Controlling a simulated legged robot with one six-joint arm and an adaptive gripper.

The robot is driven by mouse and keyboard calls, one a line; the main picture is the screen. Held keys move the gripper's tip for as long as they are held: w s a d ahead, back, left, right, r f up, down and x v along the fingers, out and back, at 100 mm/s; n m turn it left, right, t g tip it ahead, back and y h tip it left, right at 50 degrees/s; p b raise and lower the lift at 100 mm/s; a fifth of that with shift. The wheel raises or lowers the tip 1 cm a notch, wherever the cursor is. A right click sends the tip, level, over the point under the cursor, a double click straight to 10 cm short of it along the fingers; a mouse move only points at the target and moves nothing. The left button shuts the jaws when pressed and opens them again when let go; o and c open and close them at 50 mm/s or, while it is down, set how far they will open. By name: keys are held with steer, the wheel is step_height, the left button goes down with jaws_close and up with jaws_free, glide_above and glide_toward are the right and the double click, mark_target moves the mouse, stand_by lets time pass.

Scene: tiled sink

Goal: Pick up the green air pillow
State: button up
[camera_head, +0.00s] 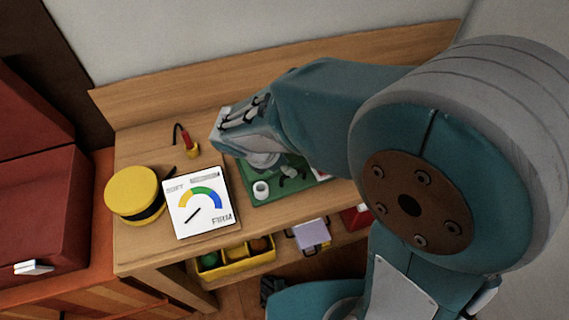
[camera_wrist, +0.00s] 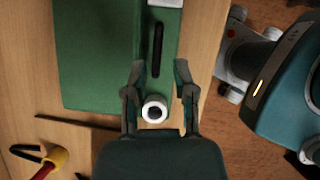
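A flat green rectangular piece (camera_head: 262,198) lies on the wooden bench under my arm. In the wrist view it is a large green slab (camera_wrist: 105,60) with a lighter green strip along its right side. I cannot tell for sure whether it is the green air pillow; no clearly puffed pillow shows. My gripper (camera_wrist: 160,68) points down with its two fingers apart and nothing held between them. A white ring-shaped piece (camera_wrist: 155,115) shows between the fingers, lower down. In the head view my arm hides part of the green piece.
A soft-to-firm dial card (camera_head: 188,222) and a yellow round piece (camera_head: 132,190) are on the bench's left. A red-handled tool (camera_head: 187,138) stands behind them. A yellow bin (camera_head: 240,263) with green and orange contents is on the lower shelf. A red cabinet (camera_head: 45,210) stands left.

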steer(key=shift+w+d+f, duration=0.2)
steer(key=shift+d+f, duration=0.05)
steer(key=shift+f, duration=0.4)
steer(key=x, duration=0.5)
steer(key=shift+w, duration=0.1)
jaws_close()
